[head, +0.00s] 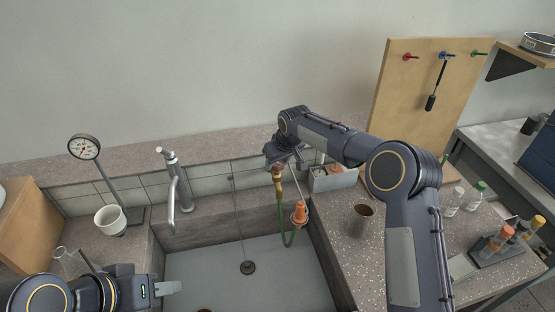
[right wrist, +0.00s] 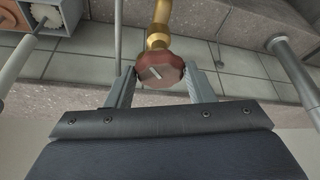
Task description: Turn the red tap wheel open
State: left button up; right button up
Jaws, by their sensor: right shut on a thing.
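The red tap wheel (right wrist: 158,71) sits on a brass tap body (right wrist: 158,38) in the right wrist view. My right gripper (right wrist: 159,82) has one finger on each side of the wheel and is shut on it. In the head view my right gripper (head: 278,163) is at the back of the sink, and the wheel is mostly hidden behind it. The brass tap (head: 279,189) hangs below with a green hose (head: 288,240) running from it. My left gripper (head: 168,288) is at the lower left, away from the tap; its jaw gap is not clear.
A grey sink (head: 205,278) with a chrome faucet (head: 173,195) lies left of the tap. An orange cone-shaped part (head: 299,213) stands at the sink's right wall. A mug (head: 361,218) is on the right counter. A gauge (head: 84,147) and a white cup (head: 110,219) are at left.

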jog(key=n+p, duration=0.1)
jog(key=n, duration=0.1)
jog(key=n+g+y+p, duration=0.1)
jog(key=n, duration=0.1)
jog(key=n+g, duration=0.1)
jog(key=n, duration=0.1)
jog(key=shift+w+d+r+n+y+p, duration=0.1)
jog(key=shift+w+d+n+y+p, duration=0.1)
jog(key=shift+w+n+y+p, duration=0.15)
jog(key=n+g+p, duration=0.1)
jog(key=n, duration=0.1)
jog(key=n+g+p, duration=0.1)
jog(key=n+p, duration=0.1)
jog(key=n, duration=0.1)
jog(key=shift+w+n, duration=0.15)
jog(key=shift+n, duration=0.2)
jog(key=shift+p, duration=0.3)
jog(key=shift+y, duration=0.25)
jog(key=o, duration=1)
jog(key=shift+c, duration=0.2)
jog(key=shift+d, duration=0.1)
jog(key=v, duration=0.7)
jog(key=shift+r, duration=0.3)
jog(key=shift+w, duration=0.1)
